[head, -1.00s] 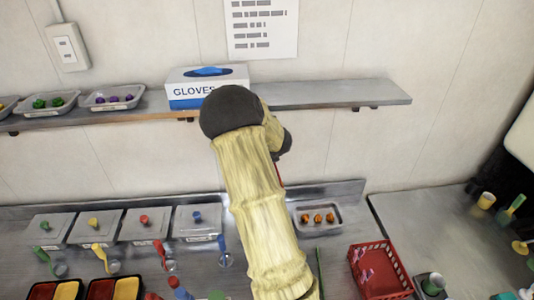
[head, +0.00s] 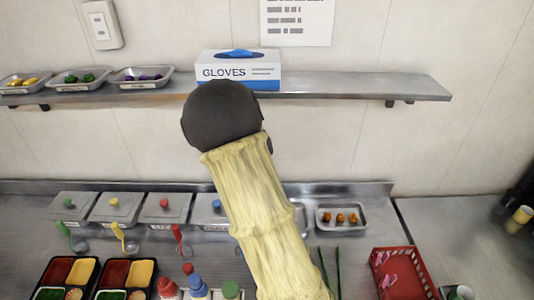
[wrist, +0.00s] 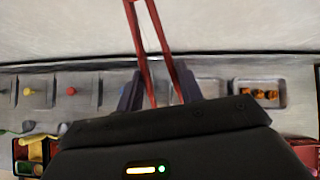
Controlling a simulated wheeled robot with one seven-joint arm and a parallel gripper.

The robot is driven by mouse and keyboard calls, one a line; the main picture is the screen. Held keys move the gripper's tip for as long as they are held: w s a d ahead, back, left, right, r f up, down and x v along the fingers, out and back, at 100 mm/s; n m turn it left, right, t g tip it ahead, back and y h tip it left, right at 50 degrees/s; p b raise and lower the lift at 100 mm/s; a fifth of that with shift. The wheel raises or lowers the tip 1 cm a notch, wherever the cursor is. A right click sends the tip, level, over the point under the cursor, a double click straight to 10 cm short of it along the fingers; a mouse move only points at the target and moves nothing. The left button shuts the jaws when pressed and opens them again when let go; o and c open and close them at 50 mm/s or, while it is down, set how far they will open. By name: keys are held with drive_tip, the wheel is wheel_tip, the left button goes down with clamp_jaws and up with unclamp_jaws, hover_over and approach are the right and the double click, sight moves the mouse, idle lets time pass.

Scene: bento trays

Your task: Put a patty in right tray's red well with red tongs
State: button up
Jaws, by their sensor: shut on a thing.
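My gripper (wrist: 160,92) is shut on the red tongs (wrist: 150,50) in the wrist view. The two tong arms point up and away, and their tips are cut off by the frame's top edge. In the head view my arm hides the gripper and tongs. Two dark bento trays stand at the lower left of the head view. The right tray (head: 101,292) has a red well (head: 115,272) at its back left, beside a yellow one. The left tray (head: 43,291) looks alike. I cannot make out a patty for certain; a tray behind my arm is mostly hidden.
A metal tray (head: 341,228) holds orange-brown pieces. Lidded containers (head: 165,207) line the counter's back, with coloured ladles and bottles before them. A red basket (head: 402,285) stands at right. A shelf (head: 330,88) with a glove box (head: 238,70) crosses the wall.

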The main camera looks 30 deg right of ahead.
drive_tip(key=w+a, duration=0.1)
drive_tip(key=a, duration=1.8)
drive_tip(key=shift+w, duration=0.4)
drive_tip(key=shift+a, duration=0.15)
drive_tip(key=w+a+p, duration=0.3)
drive_tip(key=a+p, duration=1.1)
drive_tip(key=a, duration=1.9)
drive_tip(key=shift+a, duration=0.25)
drive_tip(key=shift+w+f, duration=0.1)
wheel_tip(320, 180, down, 17)
drive_tip(key=b, duration=1.2)
clamp_jaws()
